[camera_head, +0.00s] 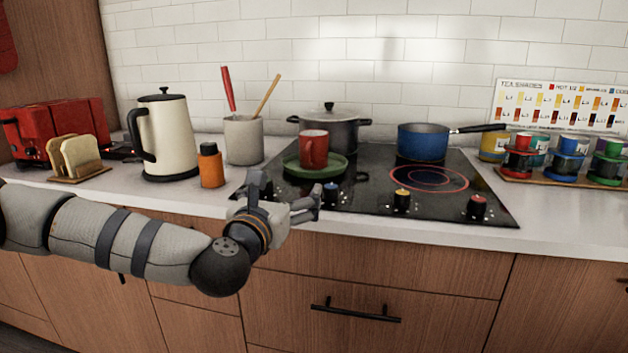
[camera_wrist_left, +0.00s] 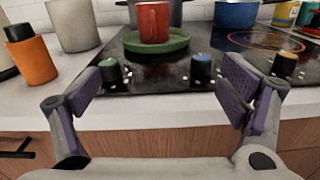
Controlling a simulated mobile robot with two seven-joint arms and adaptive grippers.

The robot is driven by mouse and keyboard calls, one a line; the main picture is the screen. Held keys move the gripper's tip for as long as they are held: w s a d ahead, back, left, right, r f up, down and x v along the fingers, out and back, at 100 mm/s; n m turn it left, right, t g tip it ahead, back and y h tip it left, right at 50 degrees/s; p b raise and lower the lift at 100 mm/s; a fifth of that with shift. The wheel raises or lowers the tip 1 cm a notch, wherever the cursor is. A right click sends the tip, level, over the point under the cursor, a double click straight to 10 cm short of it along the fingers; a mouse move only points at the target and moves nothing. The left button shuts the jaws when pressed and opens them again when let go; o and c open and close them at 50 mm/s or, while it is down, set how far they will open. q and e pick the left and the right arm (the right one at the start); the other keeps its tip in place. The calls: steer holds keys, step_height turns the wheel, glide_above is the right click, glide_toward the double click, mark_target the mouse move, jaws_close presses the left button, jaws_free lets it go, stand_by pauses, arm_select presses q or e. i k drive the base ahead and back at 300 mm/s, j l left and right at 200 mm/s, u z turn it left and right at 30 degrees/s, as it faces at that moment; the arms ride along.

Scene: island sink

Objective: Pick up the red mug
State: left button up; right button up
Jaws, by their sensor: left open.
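The red mug (camera_head: 313,149) stands upright on a green plate (camera_head: 302,170) on the black cooktop. It also shows in the left wrist view (camera_wrist_left: 154,23), top centre, on the green plate (camera_wrist_left: 172,44). My left gripper (camera_head: 287,189) is open and empty at the counter's front edge, in front of the plate and apart from the mug. In the left wrist view its two fingers (camera_wrist_left: 165,88) are spread wide, with the mug beyond them. My right gripper is not in view.
A grey pot (camera_head: 345,131) stands behind the mug and a blue pan (camera_head: 424,142) to its right. Knobs (camera_head: 402,198) line the cooktop front. An orange bottle (camera_head: 211,168), a utensil crock (camera_head: 244,141) and a kettle (camera_head: 168,135) stand left. Racked cups (camera_head: 567,160) are at right.

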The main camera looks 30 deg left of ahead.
mark_target(313, 144)
steer(key=i+j, duration=0.15)
steer(key=i, duration=0.35)
steer(key=i+j, duration=0.15)
steer(key=i, duration=0.35)
